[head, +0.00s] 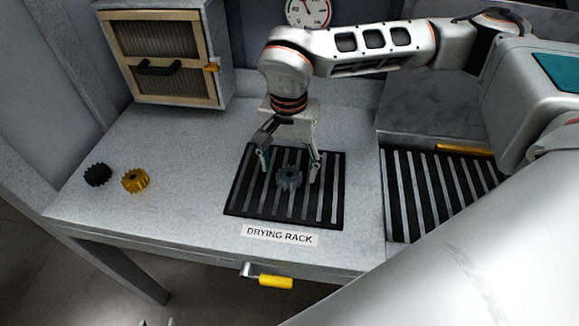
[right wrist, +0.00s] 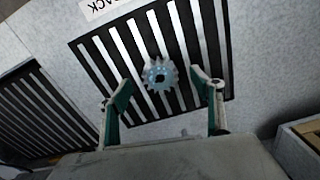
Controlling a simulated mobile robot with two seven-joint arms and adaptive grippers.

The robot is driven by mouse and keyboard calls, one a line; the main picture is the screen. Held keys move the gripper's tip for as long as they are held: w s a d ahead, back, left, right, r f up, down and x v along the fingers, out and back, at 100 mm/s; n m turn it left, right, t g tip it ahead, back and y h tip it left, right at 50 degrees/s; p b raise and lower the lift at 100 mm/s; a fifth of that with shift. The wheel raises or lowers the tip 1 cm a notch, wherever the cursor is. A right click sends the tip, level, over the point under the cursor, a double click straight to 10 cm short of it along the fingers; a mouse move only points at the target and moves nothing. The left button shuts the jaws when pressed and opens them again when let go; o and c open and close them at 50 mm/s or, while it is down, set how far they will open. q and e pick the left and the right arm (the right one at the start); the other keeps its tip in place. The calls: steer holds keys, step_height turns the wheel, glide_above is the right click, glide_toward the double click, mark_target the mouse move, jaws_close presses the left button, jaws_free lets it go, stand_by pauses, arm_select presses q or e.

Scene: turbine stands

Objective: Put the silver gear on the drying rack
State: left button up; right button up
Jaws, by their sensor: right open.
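The silver gear (head: 289,178) lies on the slatted drying rack (head: 240,208), near its middle. My right gripper (head: 290,172) is open above the rack, with its fingers apart on either side of the gear in the head view. In the right wrist view the silver gear (right wrist: 160,74) lies flat on the dark bars of the rack (right wrist: 222,60), just beyond the open fingertips (right wrist: 160,80). Nothing is between the fingers' pads. My left gripper does not show clearly in either view.
A black gear (head: 97,175) and a yellow gear (head: 135,180) stand on the table at the left. A cabinet (head: 165,55) stands at the back left. A second slatted grate (head: 440,185) lies right of the rack. The table between the yellow gear and rack is clear.

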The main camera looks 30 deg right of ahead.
mark_target(289, 176)
steer(key=shift+r+p, duration=1.75)
steer(key=shift+r, duration=0.95)
steer(key=shift+s+f, duration=0.1)
